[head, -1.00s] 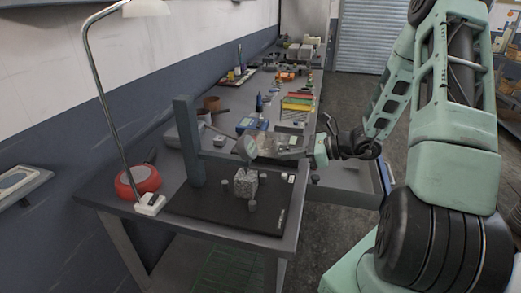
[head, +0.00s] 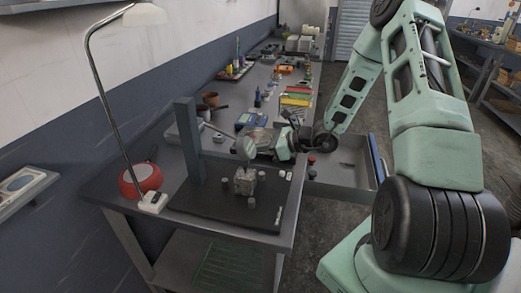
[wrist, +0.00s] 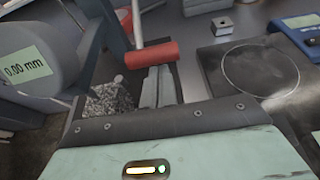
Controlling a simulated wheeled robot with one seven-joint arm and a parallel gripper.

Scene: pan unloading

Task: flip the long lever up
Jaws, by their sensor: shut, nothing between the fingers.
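The long lever shows in the wrist view as a thin metal rod with a red cylindrical grip (wrist: 152,55). In the head view its rod (head: 216,131) runs thinly from the grey stand (head: 190,145) towards my gripper; I cannot make out the grip there. My gripper (wrist: 157,84) is shut and empty, its fingertips close to the red grip; contact cannot be told. In the head view my gripper (head: 258,141) is beside the round gauge (head: 246,149). The gauge's display (wrist: 25,70) reads 0.00 mm in the wrist view.
A speckled block (head: 245,181) stands below the gauge on the black base plate (head: 210,208). A lamp with a red base (head: 141,180) stands at the left. Tools and trays line the bench behind. An open drawer (head: 345,170) juts out at the right.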

